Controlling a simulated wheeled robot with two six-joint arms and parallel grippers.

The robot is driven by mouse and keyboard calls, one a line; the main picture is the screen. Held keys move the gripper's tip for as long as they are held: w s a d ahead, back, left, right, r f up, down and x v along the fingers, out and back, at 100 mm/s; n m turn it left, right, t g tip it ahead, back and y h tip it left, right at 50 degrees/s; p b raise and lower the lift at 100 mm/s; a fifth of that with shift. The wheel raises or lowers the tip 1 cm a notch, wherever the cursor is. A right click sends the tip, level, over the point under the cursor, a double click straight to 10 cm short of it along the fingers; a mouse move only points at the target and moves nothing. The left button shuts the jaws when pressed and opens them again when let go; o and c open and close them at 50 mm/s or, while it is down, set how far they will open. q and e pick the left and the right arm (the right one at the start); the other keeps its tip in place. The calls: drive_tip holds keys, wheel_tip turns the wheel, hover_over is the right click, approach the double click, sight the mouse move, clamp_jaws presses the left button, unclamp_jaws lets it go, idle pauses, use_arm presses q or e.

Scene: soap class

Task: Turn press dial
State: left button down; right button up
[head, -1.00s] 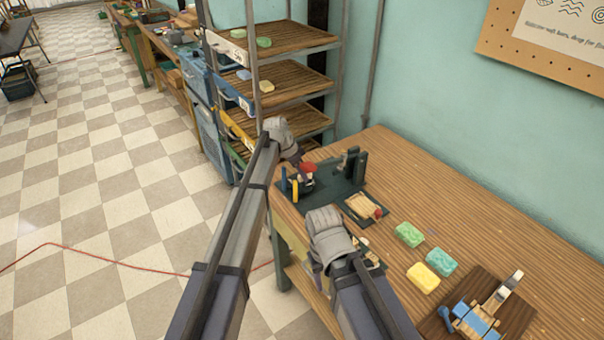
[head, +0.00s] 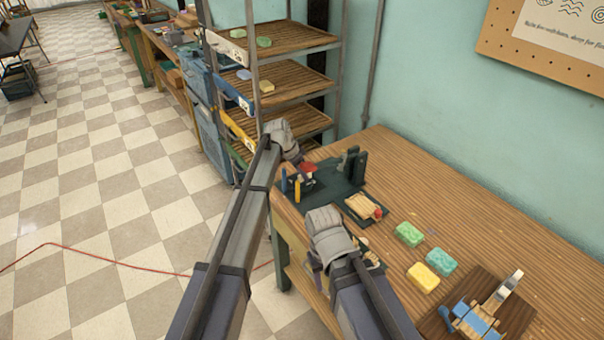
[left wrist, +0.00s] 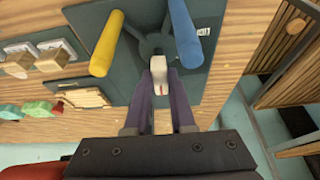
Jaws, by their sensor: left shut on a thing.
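The press stands on a dark green base (head: 341,197) at the left end of the wooden bench. In the left wrist view its dark plate (left wrist: 198,85) carries a yellow post (left wrist: 106,44), a blue post (left wrist: 185,35) and a dark spoked hub. My left gripper (left wrist: 159,88) is shut on a pale knob with a red mark (left wrist: 161,77), which I take for the press dial, between the posts. In the head view the left gripper (head: 299,162) is over the press, its fingertips mostly hidden. My right gripper (head: 318,262) is by the bench's front edge; its jaws are unclear.
Green soap (head: 409,234), teal soap (head: 441,262) and yellow soap (head: 423,278) lie right of the press. A brown board (head: 512,322) with a blue and wooden device is at the front right. A shelf rack (head: 290,87) stands close behind the left arm. The bench's back right is clear.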

use_arm(q)
drive_tip(key=c, duration=0.8)
unclamp_jaws()
drive_tip(key=shift+o, duration=0.2)
drive_tip(key=shift+r, duration=0.1)
drive_tip(key=p+v, duration=0.7)
drive_tip(key=shift+a+r, duration=0.15)
drive_tip(key=shift+r, duration=0.15)
drive_tip(key=shift+s, duration=0.1)
